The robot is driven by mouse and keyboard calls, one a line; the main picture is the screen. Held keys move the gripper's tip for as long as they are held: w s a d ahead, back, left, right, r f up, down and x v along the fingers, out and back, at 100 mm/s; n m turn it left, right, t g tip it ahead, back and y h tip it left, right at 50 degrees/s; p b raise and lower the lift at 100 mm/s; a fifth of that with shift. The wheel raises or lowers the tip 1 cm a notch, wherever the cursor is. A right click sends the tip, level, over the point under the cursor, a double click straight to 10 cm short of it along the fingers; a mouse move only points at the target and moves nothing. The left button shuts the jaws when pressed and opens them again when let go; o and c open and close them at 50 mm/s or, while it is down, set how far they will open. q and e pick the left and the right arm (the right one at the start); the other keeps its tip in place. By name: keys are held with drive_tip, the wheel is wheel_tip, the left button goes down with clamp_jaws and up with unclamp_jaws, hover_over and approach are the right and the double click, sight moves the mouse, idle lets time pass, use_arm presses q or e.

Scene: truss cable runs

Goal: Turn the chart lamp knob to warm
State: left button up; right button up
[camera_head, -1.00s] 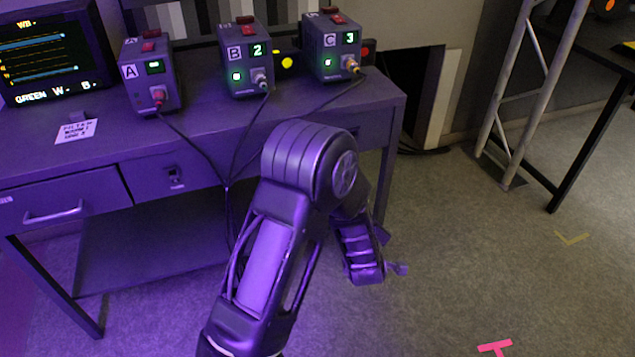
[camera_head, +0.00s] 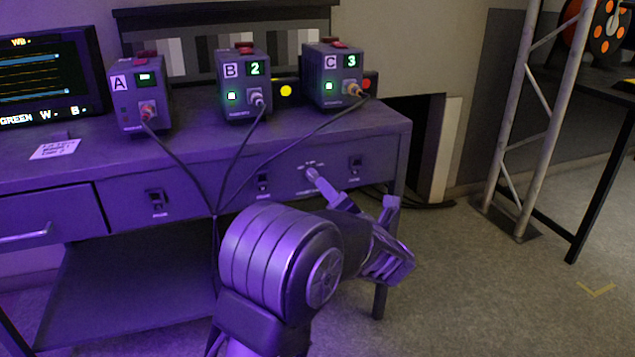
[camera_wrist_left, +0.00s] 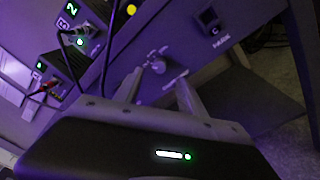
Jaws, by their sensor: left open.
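The small round lamp knob (camera_head: 311,172) sits on the desk's front panel, between two small dark switches, with tiny marks above it that are too small to read. It also shows in the left wrist view (camera_wrist_left: 157,64), just beyond my fingers. My left gripper (camera_head: 354,194) is open, in front of the panel to the lower right of the knob. In the wrist view its two fingers (camera_wrist_left: 161,77) are spread and point toward the knob, with nothing held. One finger partly overlaps the panel by the knob in the head view. My right gripper is out of view.
Three boxes, A (camera_head: 140,95), B (camera_head: 242,85) and C (camera_head: 332,75), stand on the desk (camera_head: 90,180). Their black cables (camera_head: 235,165) hang down in front of the panel, left of the knob.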

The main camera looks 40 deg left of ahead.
sight(315, 177)
use_arm(q)
drive_tip(key=b+x, duration=0.1)
drive_tip(key=x, duration=0.5)
drive_tip(key=shift+w+a+f+b, duration=0.15)
drive_tip(key=shift+a+b, duration=0.1)
drive_tip(key=shift+b, duration=0.05)
drive_tip(key=shift+w+a, duration=0.3)
drive_tip(key=shift+a, duration=0.15)
clamp_jaws()
